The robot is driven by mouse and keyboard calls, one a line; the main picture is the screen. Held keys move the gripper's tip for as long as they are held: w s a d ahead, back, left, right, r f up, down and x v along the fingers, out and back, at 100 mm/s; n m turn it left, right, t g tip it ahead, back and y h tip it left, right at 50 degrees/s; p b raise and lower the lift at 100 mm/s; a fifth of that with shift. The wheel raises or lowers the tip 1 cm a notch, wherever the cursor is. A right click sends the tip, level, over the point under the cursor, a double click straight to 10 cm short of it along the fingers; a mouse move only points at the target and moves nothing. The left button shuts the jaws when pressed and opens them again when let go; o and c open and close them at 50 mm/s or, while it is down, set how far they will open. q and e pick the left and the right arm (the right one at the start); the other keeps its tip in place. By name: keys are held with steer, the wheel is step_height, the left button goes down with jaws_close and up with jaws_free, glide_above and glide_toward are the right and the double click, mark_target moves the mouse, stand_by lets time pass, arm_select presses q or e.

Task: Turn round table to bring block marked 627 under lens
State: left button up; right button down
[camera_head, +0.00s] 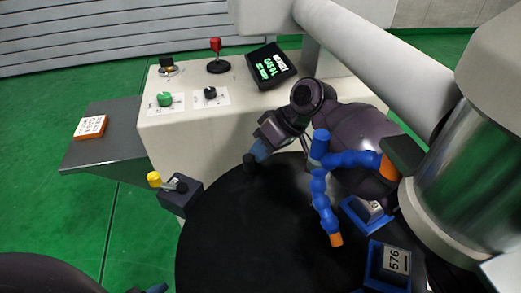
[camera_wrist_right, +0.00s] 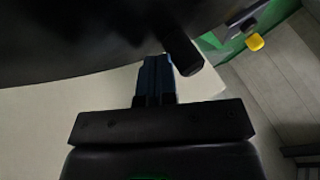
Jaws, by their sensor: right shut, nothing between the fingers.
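The round table (camera_head: 235,225) is a black disc in the lower middle of the head view. A block marked 576 (camera_head: 398,261) sits in a blue holder near its right side. Another pale block (camera_head: 372,208) in a blue holder lies behind it, its marking unreadable. I see no block marked 627, and cannot identify the lens. My right gripper (camera_head: 256,154) is shut and empty at the table's far rim, close beside a short black peg (camera_head: 248,162). The right wrist view shows its blue fingers (camera_wrist_right: 155,72) beside the dark peg (camera_wrist_right: 183,52); contact is unclear. My left gripper (camera_head: 153,289) barely shows at the bottom edge.
A jointed blue hose (camera_head: 322,185) with an orange tip hangs over the table. A large grey cylinder (camera_head: 475,170) stands at the right. A yellow-knobbed lever (camera_head: 155,179) sits left of the table.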

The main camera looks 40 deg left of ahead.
steer(key=shift+w+d+r, duration=0.15)
steer(key=shift+w+r, duration=0.05)
steer(key=shift+r, duration=0.25)
glide_toward(303, 160)
steer(key=p+x, duration=0.1)
steer(key=x, duration=0.3)
steer(key=shift+s+a+f, duration=0.2)
steer(key=shift+f, duration=0.05)
